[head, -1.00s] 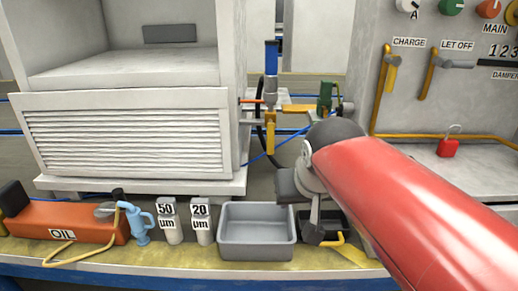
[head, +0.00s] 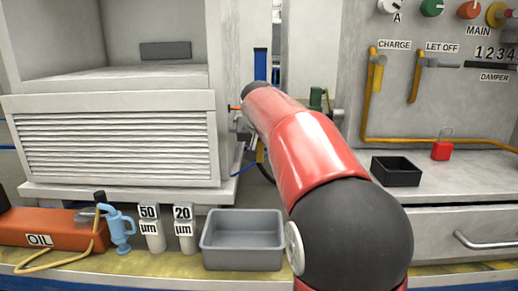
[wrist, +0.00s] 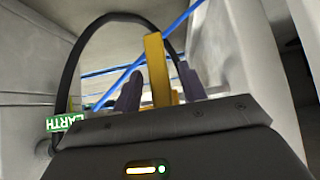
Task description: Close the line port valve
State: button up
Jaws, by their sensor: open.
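My gripper (wrist: 160,72) is open in the wrist view, with one dark finger on each side of a yellow lever handle (wrist: 155,47). The handle stands between the fingers; I cannot tell whether either finger touches it. In the head view my red arm reaches to the pipework beside the white cabinet and hides my gripper and most of the valves. A blue upright handle (head: 260,63) and a green part (head: 316,98) show above and beside the arm. No label naming the line port is readable.
A white louvred cabinet (head: 115,145) stands close on the left. The right panel has CHARGE (head: 376,75) and LET OFF (head: 415,85) levers. A black tray (head: 396,172) and red padlock (head: 441,150) are on the right counter. In the wrist view, a black hose (wrist: 75,70) arches behind the fingers.

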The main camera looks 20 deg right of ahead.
jog(key=shift+x, duration=1)
jog(key=shift+c, duration=0.4)
grip_shut()
